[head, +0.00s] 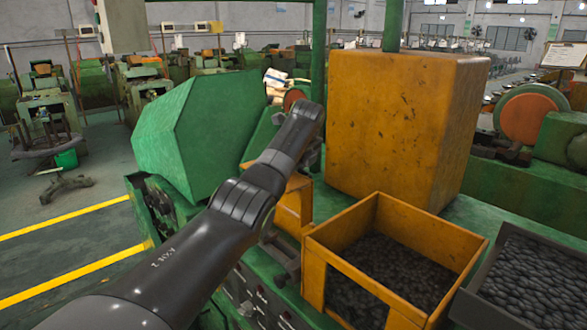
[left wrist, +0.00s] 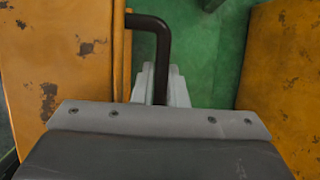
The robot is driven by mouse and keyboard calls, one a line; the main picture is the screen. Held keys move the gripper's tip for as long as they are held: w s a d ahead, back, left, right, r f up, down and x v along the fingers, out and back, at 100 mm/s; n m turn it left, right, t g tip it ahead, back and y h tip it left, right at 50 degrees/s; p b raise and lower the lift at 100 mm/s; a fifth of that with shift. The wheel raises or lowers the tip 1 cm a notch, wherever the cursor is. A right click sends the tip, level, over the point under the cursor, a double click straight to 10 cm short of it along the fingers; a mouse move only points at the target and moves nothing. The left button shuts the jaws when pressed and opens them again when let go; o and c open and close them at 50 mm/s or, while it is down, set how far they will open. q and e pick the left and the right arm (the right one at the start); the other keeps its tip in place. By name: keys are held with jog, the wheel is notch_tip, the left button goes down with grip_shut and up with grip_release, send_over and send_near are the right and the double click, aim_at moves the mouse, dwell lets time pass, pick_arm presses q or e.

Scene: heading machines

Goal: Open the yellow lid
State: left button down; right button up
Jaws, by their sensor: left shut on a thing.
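The yellow lid (head: 294,206) is partly hidden behind my left arm in the head view, left of the large yellow housing. In the left wrist view a worn yellow panel, the lid (left wrist: 60,60), fills the left side. A dark bent handle (left wrist: 150,22) sticks out from its right edge. My left gripper (left wrist: 158,84) is shut on the handle, its light grey fingers around the handle's lower leg. In the head view my left arm reaches in from the lower left and its gripper is hidden. I cannot tell how far the lid is open. My right gripper is not in view.
The large yellow housing (head: 385,125) stands close to the right of the lid. A yellow bin (head: 345,262) of dark pieces and a dark tray (head: 470,310) sit in front. A green hood (head: 190,130) is on the left. Yellow-lined floor lies further left.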

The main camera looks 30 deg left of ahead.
pick_arm(q)
jog(key=shift+f, duration=0.15)
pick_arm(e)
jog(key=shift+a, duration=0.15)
pick_arm(q)
jog(key=c, duration=1.7)
grip_release()
jog(key=shift+c, duration=0.2)
jog(key=shift+w, duration=0.1)
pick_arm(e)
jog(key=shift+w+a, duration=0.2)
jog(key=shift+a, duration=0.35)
